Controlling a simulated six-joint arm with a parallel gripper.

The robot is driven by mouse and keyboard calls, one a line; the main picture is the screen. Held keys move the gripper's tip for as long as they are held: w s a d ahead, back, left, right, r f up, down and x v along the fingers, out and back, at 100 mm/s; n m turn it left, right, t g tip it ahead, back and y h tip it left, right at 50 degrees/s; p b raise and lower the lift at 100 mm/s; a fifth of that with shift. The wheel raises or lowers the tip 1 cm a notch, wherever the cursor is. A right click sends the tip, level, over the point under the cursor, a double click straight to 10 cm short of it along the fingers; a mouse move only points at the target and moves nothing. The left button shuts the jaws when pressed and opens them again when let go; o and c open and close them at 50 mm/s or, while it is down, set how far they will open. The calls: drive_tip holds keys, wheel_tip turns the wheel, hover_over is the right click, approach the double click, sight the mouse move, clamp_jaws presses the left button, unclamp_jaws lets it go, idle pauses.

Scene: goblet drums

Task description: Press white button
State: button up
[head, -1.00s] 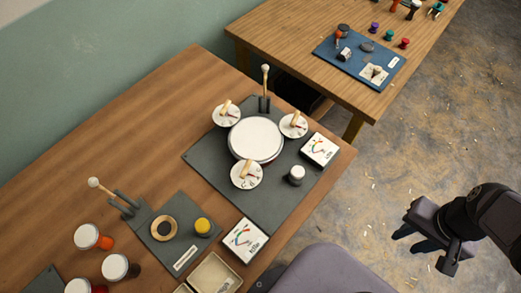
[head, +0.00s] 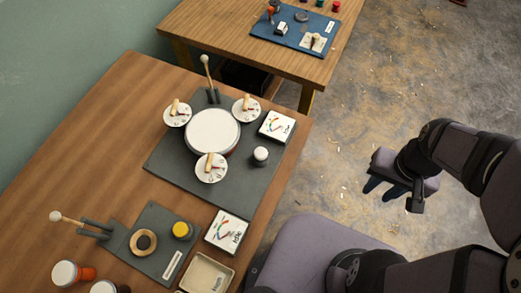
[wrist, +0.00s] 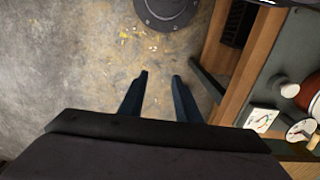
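The white button (head: 261,154), a short white-topped knob on a dark base, stands on a dark grey panel (head: 250,193) on the wooden table. It also shows at the right of the wrist view (wrist: 289,90). My gripper (head: 381,190) is out over the floor, to the right of the table and well apart from the button. In the wrist view my gripper (wrist: 160,75) has its two fingers spread with nothing between them.
Around the button are a white drum (head: 212,131), three dials, one of them here (head: 211,168), and two gauges (head: 276,126) (head: 226,231). A yellow button (head: 182,230) stands on a smaller panel. A second table (head: 240,32) is behind. Floor between gripper and table is clear.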

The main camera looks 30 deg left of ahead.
clamp_jaws()
idle(1.6)
